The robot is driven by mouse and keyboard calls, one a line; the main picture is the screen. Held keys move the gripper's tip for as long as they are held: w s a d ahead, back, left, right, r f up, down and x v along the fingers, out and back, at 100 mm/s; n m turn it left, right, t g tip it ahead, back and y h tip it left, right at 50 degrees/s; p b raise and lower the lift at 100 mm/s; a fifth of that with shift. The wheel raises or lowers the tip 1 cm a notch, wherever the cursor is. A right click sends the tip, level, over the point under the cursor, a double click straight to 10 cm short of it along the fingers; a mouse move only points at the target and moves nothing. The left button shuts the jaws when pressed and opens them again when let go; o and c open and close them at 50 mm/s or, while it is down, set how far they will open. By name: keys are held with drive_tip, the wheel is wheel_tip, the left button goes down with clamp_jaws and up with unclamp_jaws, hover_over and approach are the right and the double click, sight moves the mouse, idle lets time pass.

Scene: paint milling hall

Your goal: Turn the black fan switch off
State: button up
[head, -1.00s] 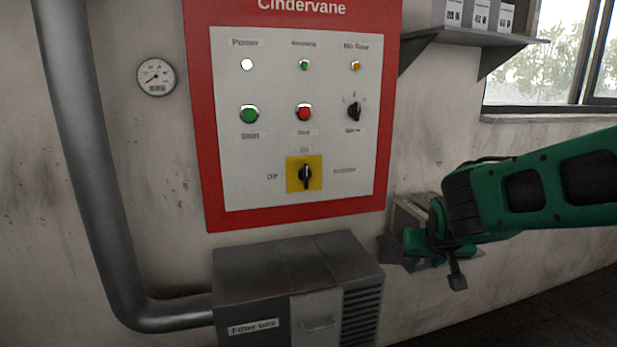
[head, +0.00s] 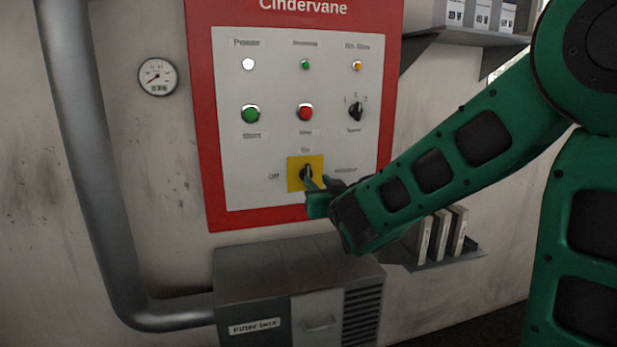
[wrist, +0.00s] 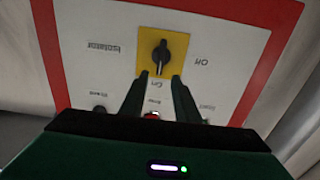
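The black rotary switch (head: 305,172) sits on a yellow plate on the control panel, with On marked above it and Off to its left. The wrist view shows the panel upside down; there the black switch (wrist: 160,54) stands upright, in line with the On mark. My gripper (head: 318,185) is in front of the plate's lower right and partly covers the switch in the head view. In the wrist view my gripper (wrist: 158,78) is open, its two fingers apart with nothing between them. The fingertips are close to the switch; I cannot tell whether they touch it.
A second black knob (head: 355,111) with number marks is at the panel's right. A green button (head: 250,113) and a red button (head: 305,112) sit above the yellow plate. A filter box (head: 265,275) juts out below. A small shelf (head: 460,257) holds binders.

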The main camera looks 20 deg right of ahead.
sight(308, 171)
drive_tip(key=w, duration=0.7)
drive_tip(key=shift+w, duration=0.3)
clamp_jaws()
